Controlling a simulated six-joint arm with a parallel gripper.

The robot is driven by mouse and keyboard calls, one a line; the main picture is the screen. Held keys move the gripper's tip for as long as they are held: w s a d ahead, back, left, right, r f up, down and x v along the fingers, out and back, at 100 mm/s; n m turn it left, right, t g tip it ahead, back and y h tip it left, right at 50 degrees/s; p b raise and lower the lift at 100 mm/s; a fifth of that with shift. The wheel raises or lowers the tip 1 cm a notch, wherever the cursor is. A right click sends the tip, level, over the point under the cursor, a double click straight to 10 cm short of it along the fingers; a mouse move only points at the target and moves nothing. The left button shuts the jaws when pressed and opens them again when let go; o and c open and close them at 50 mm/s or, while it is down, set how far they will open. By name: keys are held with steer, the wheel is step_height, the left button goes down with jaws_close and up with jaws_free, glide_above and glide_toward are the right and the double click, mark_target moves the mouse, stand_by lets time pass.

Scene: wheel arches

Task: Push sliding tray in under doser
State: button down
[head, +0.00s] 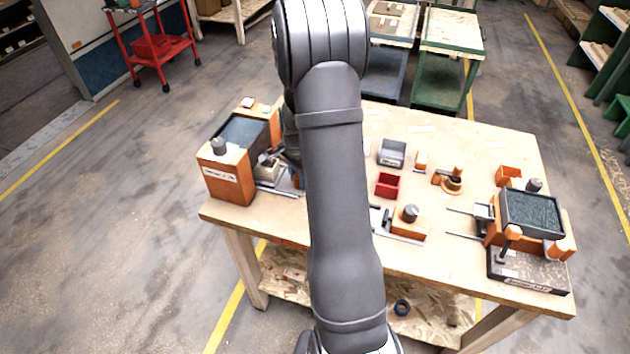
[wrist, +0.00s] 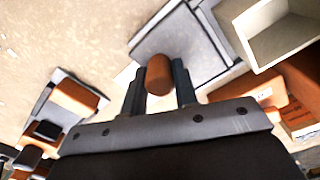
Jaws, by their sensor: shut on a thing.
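In the wrist view my gripper (wrist: 158,78) is shut on an orange rounded knob (wrist: 158,72), with one dark finger on each side of it. The knob stands by the grey flat plate of the sliding tray (wrist: 190,38). A pale open-topped box (wrist: 265,28) lies close to the plate at upper right. In the head view the orange doser (head: 228,182), with a dark top panel, stands at the table's left end. The tray's pale and grey parts (head: 268,172) show at its right side. My arm hides part of this area, including most of my gripper.
Right of my arm are a grey bin (head: 391,152), a red bin (head: 387,185), an orange block with a dark knob (head: 409,222) and an orange ring piece (head: 451,184). Another orange machine with a dark top (head: 530,213) stands at the table's right end.

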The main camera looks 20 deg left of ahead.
steer(key=shift+a, duration=1.25)
steer(key=c, duration=1.1)
jaws_free()
steer(key=shift+r, duration=0.15)
step_height(320, 180, up, 17)
steer(key=shift+r, duration=0.1)
